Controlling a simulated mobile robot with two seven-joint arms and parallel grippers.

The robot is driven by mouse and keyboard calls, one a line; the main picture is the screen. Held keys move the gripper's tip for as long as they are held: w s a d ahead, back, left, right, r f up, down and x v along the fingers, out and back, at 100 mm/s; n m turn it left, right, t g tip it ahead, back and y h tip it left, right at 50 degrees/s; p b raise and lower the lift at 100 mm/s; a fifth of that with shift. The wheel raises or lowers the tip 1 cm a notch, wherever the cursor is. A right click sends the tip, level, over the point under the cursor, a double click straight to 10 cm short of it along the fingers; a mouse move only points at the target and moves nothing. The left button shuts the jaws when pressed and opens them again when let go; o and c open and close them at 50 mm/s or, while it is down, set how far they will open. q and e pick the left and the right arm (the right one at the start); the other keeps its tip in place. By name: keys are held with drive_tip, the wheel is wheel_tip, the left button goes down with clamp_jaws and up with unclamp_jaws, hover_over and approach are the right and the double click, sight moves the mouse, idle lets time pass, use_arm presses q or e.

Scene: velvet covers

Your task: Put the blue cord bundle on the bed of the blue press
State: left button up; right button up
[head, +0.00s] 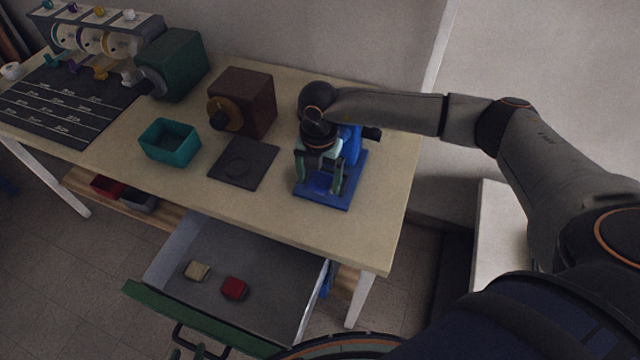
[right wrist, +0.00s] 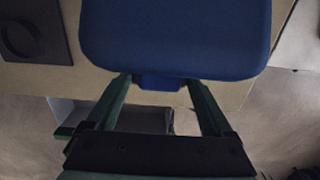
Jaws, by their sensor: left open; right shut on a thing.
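The blue press (head: 345,198) stands at the right end of the table, its flat bed low in front and its blue column behind. My right gripper (head: 319,181) points down over the bed, shut on the blue cord bundle. In the right wrist view the bundle (right wrist: 160,82) shows between the green fingertips, partly hidden by a large blue part of the press (right wrist: 175,38). I cannot tell whether the bundle touches the bed.
An open drawer (head: 260,262) holds a beige block (head: 197,271) and a red block (head: 234,288). A dark square plate (head: 262,163), a brown machine (head: 250,100), a teal bin (head: 170,141) and a green machine (head: 178,65) stand left of the press. The front right tabletop is clear.

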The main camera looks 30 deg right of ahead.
sight(320, 180)
drive_tip(key=f, duration=0.3)
drive_tip(key=shift+w+d+f+p, duration=0.1)
drive_tip(key=shift+d+f+p, duration=0.1)
drive_tip(key=shift+f+p, duration=0.15)
drive_tip(key=shift+f+b, duration=0.4)
drive_tip(key=shift+f, duration=0.15)
drive_tip(key=o, duration=1.1)
